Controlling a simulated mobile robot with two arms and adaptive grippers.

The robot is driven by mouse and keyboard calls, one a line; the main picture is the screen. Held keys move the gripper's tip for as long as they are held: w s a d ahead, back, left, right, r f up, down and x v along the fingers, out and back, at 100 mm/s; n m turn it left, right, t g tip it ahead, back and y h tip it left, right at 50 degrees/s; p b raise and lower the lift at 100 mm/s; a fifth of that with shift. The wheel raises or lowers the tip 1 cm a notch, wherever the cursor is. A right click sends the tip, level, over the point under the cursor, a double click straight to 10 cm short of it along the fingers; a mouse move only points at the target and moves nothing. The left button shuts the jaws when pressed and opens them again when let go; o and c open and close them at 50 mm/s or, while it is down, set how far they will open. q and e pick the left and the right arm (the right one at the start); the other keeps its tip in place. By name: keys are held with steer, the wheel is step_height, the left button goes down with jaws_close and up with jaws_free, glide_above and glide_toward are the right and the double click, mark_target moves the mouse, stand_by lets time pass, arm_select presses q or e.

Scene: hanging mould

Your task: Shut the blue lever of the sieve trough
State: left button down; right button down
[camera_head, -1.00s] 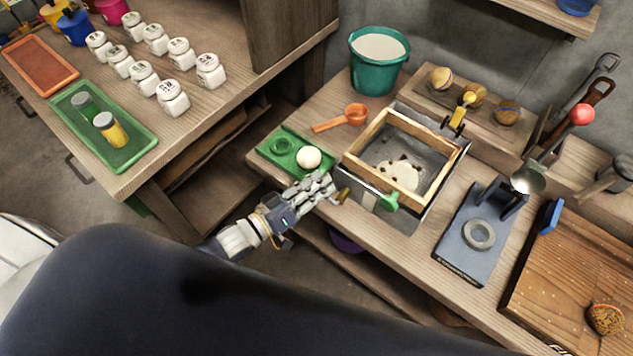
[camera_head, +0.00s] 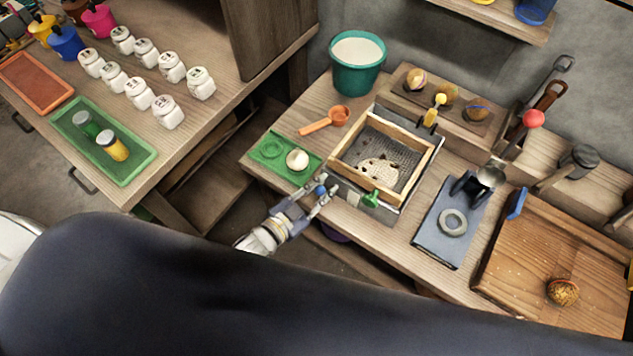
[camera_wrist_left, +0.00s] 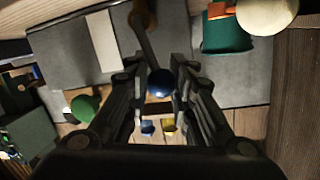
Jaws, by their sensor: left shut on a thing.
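The sieve trough (camera_head: 393,212) is a grey metal box with a wooden-framed sieve in it, on the bench. The blue lever's round knob (camera_head: 320,190) is at the trough's front left. My left gripper (camera_head: 326,192) is at this front side, its fingers shut on the blue knob. In the left wrist view the blue knob (camera_wrist_left: 160,83) sits between the two fingers (camera_wrist_left: 160,95), with a dark lever arm running up from it. A green lever (camera_head: 371,199) sits on the trough's front to the right, apart from the gripper. My right gripper is out of view.
A blue-grey press (camera_head: 434,240) stands to the right. Open floor lies in front.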

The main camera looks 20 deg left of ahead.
arm_select(q)
steer(key=shift+s+d+f+m+y+p, duration=0.2)
steer(key=shift+m+y, duration=0.2)
steer(key=shift+m, duration=0.35)
steer(key=shift+s+d+f+m+y+p, duration=0.2)
steer(key=shift+m+y, duration=0.2)
steer(key=shift+m, duration=0.35)
steer(key=c, duration=1.6)
jaws_free()
steer(key=shift+w, duration=0.1)
steer(key=shift+d+r, duration=0.1)
steer(key=shift+r, duration=0.1)
steer(key=v, duration=1.2)
steer(key=shift+f, duration=0.2)
